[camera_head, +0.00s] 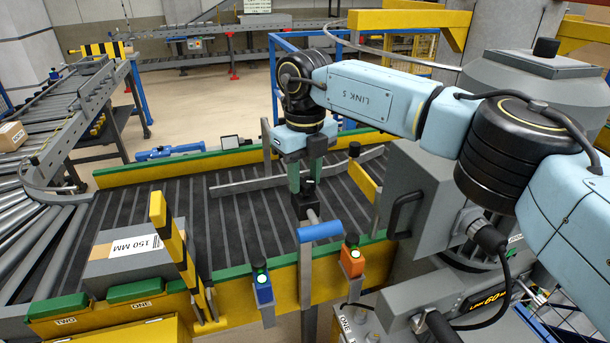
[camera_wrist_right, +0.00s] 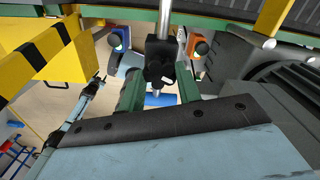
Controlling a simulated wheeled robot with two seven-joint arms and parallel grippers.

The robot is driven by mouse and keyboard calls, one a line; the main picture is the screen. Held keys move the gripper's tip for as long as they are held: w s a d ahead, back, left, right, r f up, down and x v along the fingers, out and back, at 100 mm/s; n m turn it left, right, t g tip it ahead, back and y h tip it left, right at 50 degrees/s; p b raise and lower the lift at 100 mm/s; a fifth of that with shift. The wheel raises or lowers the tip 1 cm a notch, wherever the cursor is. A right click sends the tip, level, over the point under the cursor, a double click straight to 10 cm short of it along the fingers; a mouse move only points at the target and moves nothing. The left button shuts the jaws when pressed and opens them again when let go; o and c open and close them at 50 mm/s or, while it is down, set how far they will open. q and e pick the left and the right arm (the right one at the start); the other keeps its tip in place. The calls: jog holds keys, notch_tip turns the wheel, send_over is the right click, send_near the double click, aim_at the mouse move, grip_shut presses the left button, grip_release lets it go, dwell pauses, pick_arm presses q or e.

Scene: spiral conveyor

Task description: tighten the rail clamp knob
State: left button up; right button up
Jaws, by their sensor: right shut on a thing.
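The rail clamp knob (camera_head: 307,185) is a small dark piece on top of the black clamp block (camera_head: 306,206), on the upright grey post at the conveyor's near side. My right gripper (camera_head: 305,180) points down with its two green fingers around the knob and is shut on it. In the right wrist view the black knob and clamp (camera_wrist_right: 160,62) show between the green fingers (camera_wrist_right: 160,92), with a shiny metal rod beyond. The fingers hide part of the knob. My left gripper is not seen.
A grey guide rail (camera_head: 240,184) crosses the dark belt. A striped yellow-black post (camera_head: 172,240) and a grey 150 MM box (camera_head: 120,262) are left.

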aim_at(305, 181)
jog(key=m, duration=0.4)
jog(key=shift+m+b, duration=0.3)
jog(key=shift+b, duration=0.1)
jog(key=m, duration=0.3)
jog(key=shift+m+b, duration=0.35)
jog(key=shift+m, duration=0.05)
jog(key=m+b, duration=0.1)
jog(key=m, duration=0.3)
jog(key=shift+m+b, duration=0.35)
jog(key=shift+m, duration=1.75)
jog(key=shift+r, duration=0.1)
jog(key=o, duration=1)
jog(key=shift+c, duration=0.2)
notch_tip(305, 181, up, 13)
jog(key=p, duration=0.1)
jog(key=shift+r, duration=0.2)
